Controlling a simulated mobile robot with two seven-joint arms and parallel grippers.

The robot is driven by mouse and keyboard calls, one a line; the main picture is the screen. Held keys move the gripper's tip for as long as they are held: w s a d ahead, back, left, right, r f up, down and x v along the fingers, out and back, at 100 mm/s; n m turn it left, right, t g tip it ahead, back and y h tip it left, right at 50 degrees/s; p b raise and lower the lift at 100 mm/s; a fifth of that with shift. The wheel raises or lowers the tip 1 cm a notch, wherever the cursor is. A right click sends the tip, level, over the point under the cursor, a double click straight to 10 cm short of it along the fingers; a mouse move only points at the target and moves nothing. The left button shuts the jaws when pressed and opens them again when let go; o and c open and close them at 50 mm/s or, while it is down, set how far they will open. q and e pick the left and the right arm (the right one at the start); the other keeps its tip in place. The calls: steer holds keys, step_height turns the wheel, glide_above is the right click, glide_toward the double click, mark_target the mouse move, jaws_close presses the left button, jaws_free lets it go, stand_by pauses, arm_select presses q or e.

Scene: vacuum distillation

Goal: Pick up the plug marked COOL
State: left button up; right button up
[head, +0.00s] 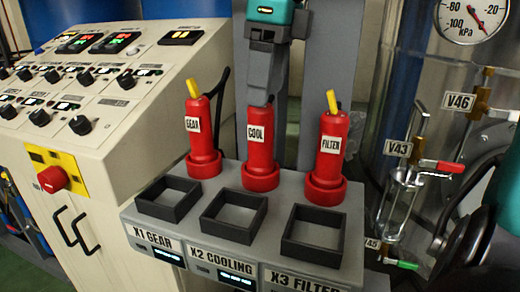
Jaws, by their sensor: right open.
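The red plug marked COOL (260,150) stands upright on the grey socket box, between the plug marked GEAR (200,140) and the plug marked FILTER (327,155). My right gripper (260,98) points down directly at the top of the COOL plug. Its fingers are open and hide the top end of the plug. Whether they touch the plug cannot be told. My left gripper is not in view.
In front of the plugs, the socket box (185,236) has black square frames labelled X1 GEAR, X2 COOLING and X3 FILTER. A cream control panel (130,120) stands at left. Valves V43 (440,166) and V46 (479,101) and a pressure gauge (470,15) are at right.

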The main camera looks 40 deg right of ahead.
mark_target(260, 111)
steer(key=f, duration=0.5)
steer(key=shift+w+a, duration=0.35)
steer(key=shift+w, duration=0.05)
jaws_close()
stand_by(0.4)
